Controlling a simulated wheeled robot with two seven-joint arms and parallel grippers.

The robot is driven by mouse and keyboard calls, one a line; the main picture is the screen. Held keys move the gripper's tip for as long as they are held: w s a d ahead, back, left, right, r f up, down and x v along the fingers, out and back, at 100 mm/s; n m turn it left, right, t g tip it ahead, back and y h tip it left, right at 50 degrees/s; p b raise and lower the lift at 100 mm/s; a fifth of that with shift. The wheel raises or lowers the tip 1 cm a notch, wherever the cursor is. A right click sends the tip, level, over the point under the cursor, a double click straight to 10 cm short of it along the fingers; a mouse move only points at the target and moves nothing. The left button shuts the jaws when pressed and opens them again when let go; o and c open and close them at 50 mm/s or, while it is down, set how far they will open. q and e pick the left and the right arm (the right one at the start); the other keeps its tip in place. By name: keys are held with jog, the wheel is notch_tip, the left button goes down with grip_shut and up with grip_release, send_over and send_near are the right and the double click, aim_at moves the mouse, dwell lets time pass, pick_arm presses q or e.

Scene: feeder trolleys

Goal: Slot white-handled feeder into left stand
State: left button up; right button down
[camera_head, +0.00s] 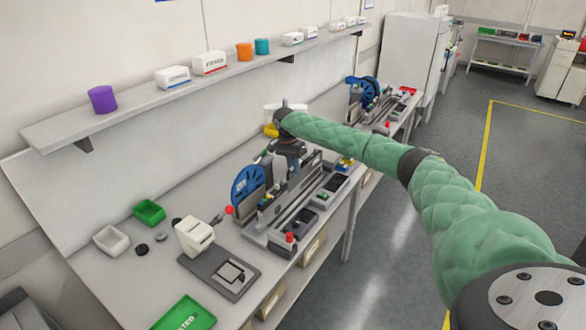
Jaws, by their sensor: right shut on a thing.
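My right arm, in a green sleeve, reaches from the lower right to the near bench. Its dark gripper (292,163) points down at the back end of a feeder (277,190) with a blue reel (250,184). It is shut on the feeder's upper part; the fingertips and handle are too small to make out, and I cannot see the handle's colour. The feeder is upright at the near stand (290,229); I cannot tell whether it is seated in a slot. A second stand with a blue reel (368,92) is on the farther bench. My left gripper is not in view.
On the near bench (175,265) are a white device (194,236), a dark pad (219,271), a green bin (149,212), a white bin (111,240) and a green tray (186,315). A wall shelf (140,104) runs above.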

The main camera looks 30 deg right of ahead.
jog(key=shift+w+d+r, duration=0.1)
jog(key=shift+d, duration=0.05)
